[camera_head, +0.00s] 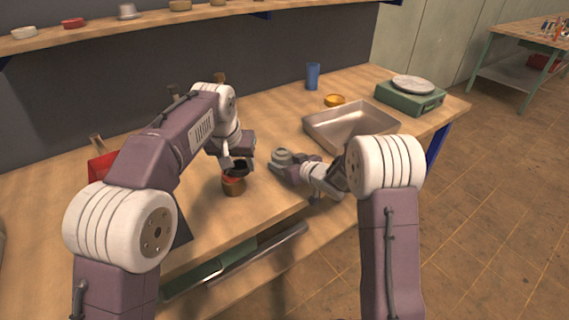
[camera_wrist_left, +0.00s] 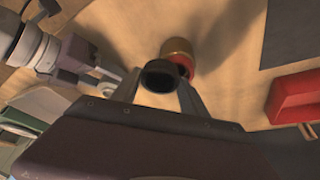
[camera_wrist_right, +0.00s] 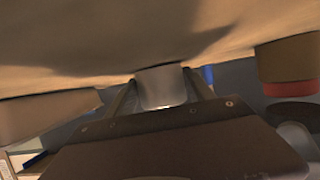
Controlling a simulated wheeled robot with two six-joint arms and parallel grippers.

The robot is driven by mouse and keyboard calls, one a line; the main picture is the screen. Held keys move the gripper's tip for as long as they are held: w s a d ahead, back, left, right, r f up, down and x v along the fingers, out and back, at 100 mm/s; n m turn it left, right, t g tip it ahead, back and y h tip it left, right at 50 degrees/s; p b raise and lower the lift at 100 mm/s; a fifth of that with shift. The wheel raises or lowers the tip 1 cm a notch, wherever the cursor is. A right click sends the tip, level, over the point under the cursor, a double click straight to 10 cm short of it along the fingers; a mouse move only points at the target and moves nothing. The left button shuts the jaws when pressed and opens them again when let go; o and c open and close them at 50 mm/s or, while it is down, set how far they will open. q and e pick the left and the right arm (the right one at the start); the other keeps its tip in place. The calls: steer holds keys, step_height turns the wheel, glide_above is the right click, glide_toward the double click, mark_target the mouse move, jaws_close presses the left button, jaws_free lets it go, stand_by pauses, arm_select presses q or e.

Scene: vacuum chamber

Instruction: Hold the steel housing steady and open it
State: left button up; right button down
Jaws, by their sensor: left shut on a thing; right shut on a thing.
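A grey steel piece, seemingly the steel housing (camera_head: 279,155), is at the tips of my right gripper (camera_head: 288,165), low over the bench. In the right wrist view the housing (camera_wrist_right: 160,86) sits between the two fingers, which are shut on it. My left gripper (camera_head: 237,164) is shut on a black, round, hollow-looking piece (camera_wrist_left: 160,77), just left of the right gripper. I cannot tell whether this black piece belongs to the housing. The two held pieces are apart.
A brown and red pot (camera_head: 234,185) stands on the bench directly below my left gripper. A red box (camera_head: 101,166) is at the left.

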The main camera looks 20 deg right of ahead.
steer(key=shift+c, duration=1.9)
jaws_free()
steer(key=shift+f, duration=0.15)
steer(key=shift+r, duration=0.25)
arm_select(q)
steer(key=shift+r, duration=0.15)
arm_select(e)
steer(key=shift+s+d+r, duration=0.1)
steer(key=shift+s+d, duration=0.05)
steer(key=shift+s, duration=0.1)
steer(key=p+v, duration=0.2)
steer(key=v, duration=0.8)
steer(key=shift+s+d+r+p, duration=0.1)
steer(key=shift+s+r+p, duration=0.15)
steer(key=shift+p, duration=0.15)
arm_select(q)
steer(key=shift+r, duration=1.2)
arm_select(e)
steer(key=shift+s+d, duration=0.1)
steer(key=shift+s, duration=0.3)
